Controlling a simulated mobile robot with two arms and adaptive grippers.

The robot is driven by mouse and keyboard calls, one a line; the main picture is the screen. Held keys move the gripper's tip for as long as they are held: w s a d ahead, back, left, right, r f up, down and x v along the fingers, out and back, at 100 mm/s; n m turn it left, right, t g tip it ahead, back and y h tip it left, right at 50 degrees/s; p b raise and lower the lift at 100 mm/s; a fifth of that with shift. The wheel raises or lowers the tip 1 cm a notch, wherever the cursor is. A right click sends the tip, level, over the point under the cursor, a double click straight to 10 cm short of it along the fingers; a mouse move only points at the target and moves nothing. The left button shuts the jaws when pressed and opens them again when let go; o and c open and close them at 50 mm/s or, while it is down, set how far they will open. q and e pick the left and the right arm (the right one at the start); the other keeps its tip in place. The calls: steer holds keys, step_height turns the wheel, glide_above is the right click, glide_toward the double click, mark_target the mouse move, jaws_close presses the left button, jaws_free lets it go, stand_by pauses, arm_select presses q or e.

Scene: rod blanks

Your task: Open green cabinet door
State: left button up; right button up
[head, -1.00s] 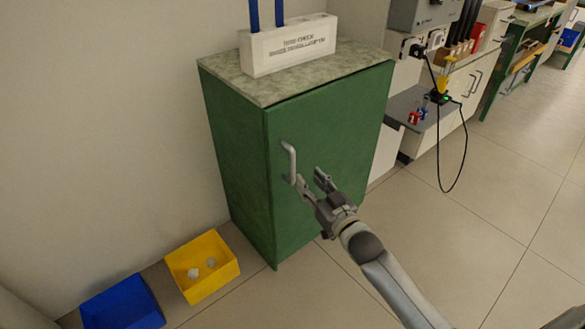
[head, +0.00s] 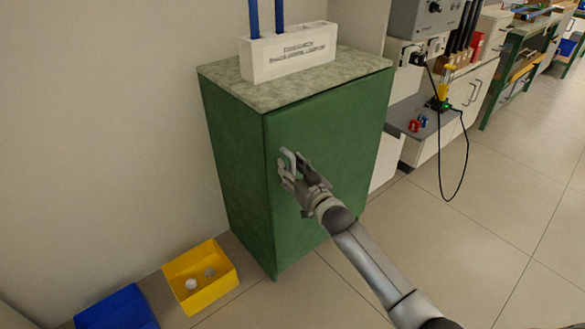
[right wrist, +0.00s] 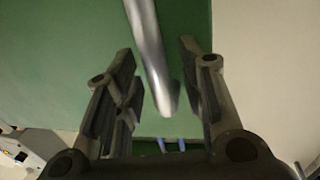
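The green cabinet (head: 236,165) stands against the wall with its front door (head: 345,125) closed. The door's light grey bar handle (head: 288,155) is near its left edge. My right gripper (head: 291,168) is at the handle in the head view and partly hides it. In the right wrist view the handle (right wrist: 147,50) runs down between the two spread fingers of the right gripper (right wrist: 158,62), with a visible gap on each side. The right gripper is open. My left gripper is not in view.
A white block (head: 288,52) holding blue rods stands on the cabinet top. A yellow bin (head: 205,291) and a blue bin (head: 117,311) are on the floor at lower left. A workbench with a hanging black cable (head: 466,160) is at right. Floor in front is clear.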

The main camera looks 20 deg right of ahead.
steer(key=shift+c, duration=0.4)
jaws_close()
steer(key=shift+s+d, duration=0.1)
steer(key=shift+s, duration=0.05)
